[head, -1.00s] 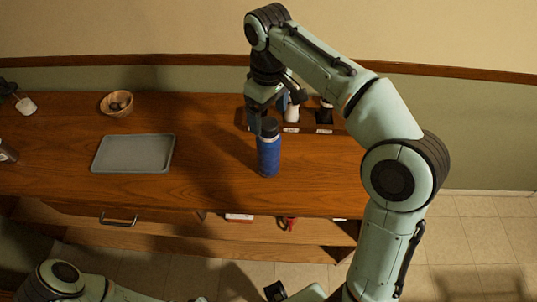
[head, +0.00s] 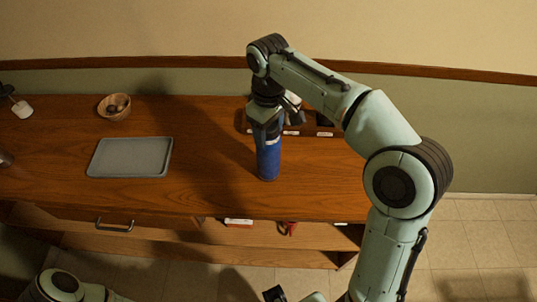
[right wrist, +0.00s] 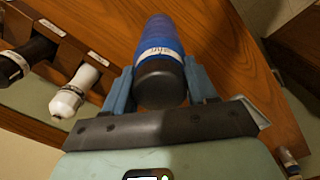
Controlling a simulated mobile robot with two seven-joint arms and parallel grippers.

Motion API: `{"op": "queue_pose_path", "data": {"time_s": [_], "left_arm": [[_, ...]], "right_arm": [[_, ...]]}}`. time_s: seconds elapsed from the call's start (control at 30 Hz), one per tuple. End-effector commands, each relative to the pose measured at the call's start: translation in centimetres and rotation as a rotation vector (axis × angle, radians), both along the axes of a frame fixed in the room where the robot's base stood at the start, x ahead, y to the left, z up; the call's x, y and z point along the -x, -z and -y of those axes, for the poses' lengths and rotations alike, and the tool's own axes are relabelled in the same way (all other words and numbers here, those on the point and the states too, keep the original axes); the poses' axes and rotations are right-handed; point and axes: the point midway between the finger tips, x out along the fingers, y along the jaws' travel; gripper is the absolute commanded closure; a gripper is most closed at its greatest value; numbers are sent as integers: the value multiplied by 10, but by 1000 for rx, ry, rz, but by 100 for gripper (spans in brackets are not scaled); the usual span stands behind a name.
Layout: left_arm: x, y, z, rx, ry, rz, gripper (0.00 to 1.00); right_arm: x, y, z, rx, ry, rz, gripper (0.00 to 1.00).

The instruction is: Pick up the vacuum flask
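The vacuum flask (head: 268,160) is blue with a dark cap and stands upright on the wooden counter (head: 215,160). My right gripper (head: 267,128) is at its top, coming from above, and hides the cap in the head view. In the right wrist view the flask (right wrist: 161,40) lies between the two blue fingers of the gripper (right wrist: 160,82), with its black cap toward the camera. The fingers sit close along both sides of the cap. I cannot tell whether they press on it. My left gripper is not in view.
A grey tray (head: 130,157) and a wooden bowl (head: 114,107) are to the left. Behind the flask is a wooden rack, with a white-topped bottle (right wrist: 68,100) and a dark bottle (right wrist: 20,65). A lower shelf (head: 180,247) holds small items. The counter right of the flask is clear.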

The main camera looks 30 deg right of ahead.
Motion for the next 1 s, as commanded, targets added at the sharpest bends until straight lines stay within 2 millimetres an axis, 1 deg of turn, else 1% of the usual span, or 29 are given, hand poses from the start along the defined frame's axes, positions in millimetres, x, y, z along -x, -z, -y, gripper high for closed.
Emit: {"op": "queue_pose_path", "data": {"time_s": [0.03,0.07,0.37,0.47,0.57,0.67,0.77,1.0], "left_arm": [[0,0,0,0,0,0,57],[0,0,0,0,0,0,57],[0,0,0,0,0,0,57],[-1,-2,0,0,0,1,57],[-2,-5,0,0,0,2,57],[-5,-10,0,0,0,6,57],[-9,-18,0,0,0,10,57],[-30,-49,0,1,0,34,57]], "right_arm": [[0,0,0,0,0,0,91],[0,0,0,0,0,0,100],[0,-2,0,-1,0,2,100],[0,-5,0,0,0,3,100],[-1,-14,0,-1,0,4,100],[-1,-29,0,-1,0,6,100],[-2,-51,0,-1,0,7,100],[-3,-122,0,-1,0,11,100]]}}
